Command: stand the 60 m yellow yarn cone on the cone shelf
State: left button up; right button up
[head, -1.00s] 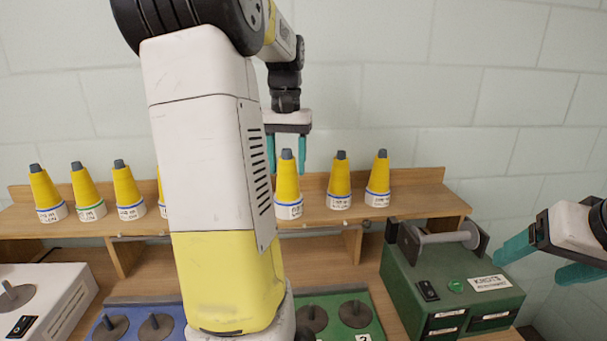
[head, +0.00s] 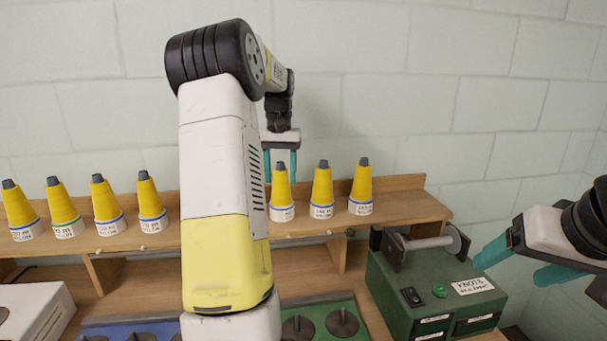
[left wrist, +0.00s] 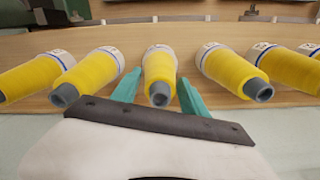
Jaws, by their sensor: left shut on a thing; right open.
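Several yellow yarn cones with grey tips and white labelled bases stand in a row on the wooden cone shelf (head: 395,213). My left gripper (head: 282,163) points down, shut on one yellow cone (head: 281,190), left of two others. That cone is upright, its base in line with its neighbours and apparently on the shelf; contact is unclear. In the left wrist view the held cone (left wrist: 160,72) is between the teal fingers (left wrist: 158,90). Its label is too small to read, so I cannot confirm 60 m. My right gripper (head: 518,262) is open and empty at far right.
My left arm hides the shelf's middle. A green knotter box (head: 425,290) stands below the shelf at right. Green (head: 360,300) and blue (head: 120,328) peg trays and a white box (head: 35,305) sit below. The shelf's right end is bare.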

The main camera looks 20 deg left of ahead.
pick_arm(q)
jog(key=o, duration=1.1)
jog(key=shift+f, duration=0.1)
notch_tip(320, 180, up, 12)
jog(key=s+d+r+m+t, duration=0.1)
jog(key=s+d+r+t, duration=0.15)
jog(key=s+d, duration=0.35)
jog(key=s+d+f+m+t, duration=0.1)
jog(key=s+d+f, duration=0.2)
jog(key=s+d, duration=0.2)
jog(key=s+d+f+m+t+h, duration=0.1)
jog(key=s+d+f, duration=0.3)
jog(key=s, duration=0.4)
jog(key=s+d+f+m+t+h, duration=0.1)
jog(key=s+d+f, duration=0.3)
jog(key=s+d, duration=0.2)
jog(key=shift+s+d+t, duration=0.35)
jog(key=shift+s+d, duration=0.05)
jog(key=shift+d, duration=0.05)
